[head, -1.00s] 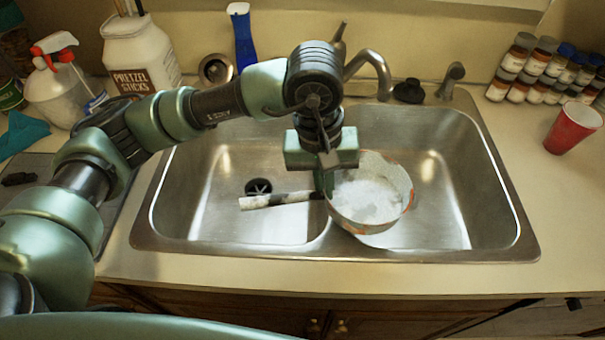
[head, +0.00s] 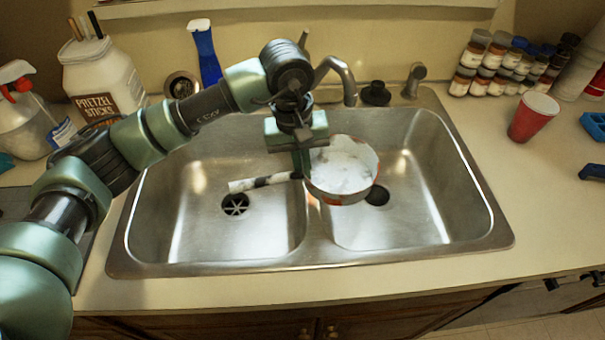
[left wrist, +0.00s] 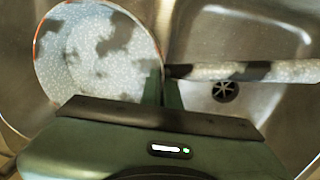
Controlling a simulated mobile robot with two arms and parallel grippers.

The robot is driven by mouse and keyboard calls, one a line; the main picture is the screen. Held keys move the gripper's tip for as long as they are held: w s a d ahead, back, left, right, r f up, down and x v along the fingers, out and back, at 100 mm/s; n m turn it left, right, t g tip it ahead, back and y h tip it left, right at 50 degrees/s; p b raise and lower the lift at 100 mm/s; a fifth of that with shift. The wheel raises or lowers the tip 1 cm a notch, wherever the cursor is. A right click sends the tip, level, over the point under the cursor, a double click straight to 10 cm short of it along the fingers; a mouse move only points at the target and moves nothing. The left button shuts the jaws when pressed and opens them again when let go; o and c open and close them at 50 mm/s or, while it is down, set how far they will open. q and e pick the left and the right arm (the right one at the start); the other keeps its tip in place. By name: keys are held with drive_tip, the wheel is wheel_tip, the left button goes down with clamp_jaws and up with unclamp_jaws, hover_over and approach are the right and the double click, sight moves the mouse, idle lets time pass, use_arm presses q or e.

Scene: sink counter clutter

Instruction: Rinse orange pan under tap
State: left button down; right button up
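The orange pan (head: 343,172) shows a white speckled inside and an orange-marked rim. It is held over the sink (head: 300,262), near the divider, a little in front of and below the spout of the tap (head: 335,70). Its black-and-white handle (head: 245,184) points left. My left gripper (head: 302,175) is shut on the handle where it meets the pan. The left wrist view shows the pan (left wrist: 95,50) left of the finger and the handle (left wrist: 260,71) to the right. No water stream shows. My right gripper is not in view.
A red cup (head: 533,117) and several spice jars (head: 505,68) stand on the right counter. A pretzel jar (head: 103,80) and a spray bottle (head: 25,120) stand at left.

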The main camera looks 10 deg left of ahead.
use_arm(q)
drive_tip(key=shift+w+f, duration=0.15)
drive_tip(key=shift+w, duration=0.75)
drive_tip(key=shift+w+f+b, duration=0.35)
drive_tip(key=shift+w+b, duration=0.15)
drive_tip(key=shift+w, duration=0.3)
drive_tip(key=w+b, duration=0.2)
drive_tip(key=w, duration=0.1)
drive_tip(key=shift+a+f, duration=0.15)
drive_tip(key=shift+f, duration=0.2)
drive_tip(key=shift+w+b, duration=0.4)
drive_tip(key=shift+w, duration=0.25)
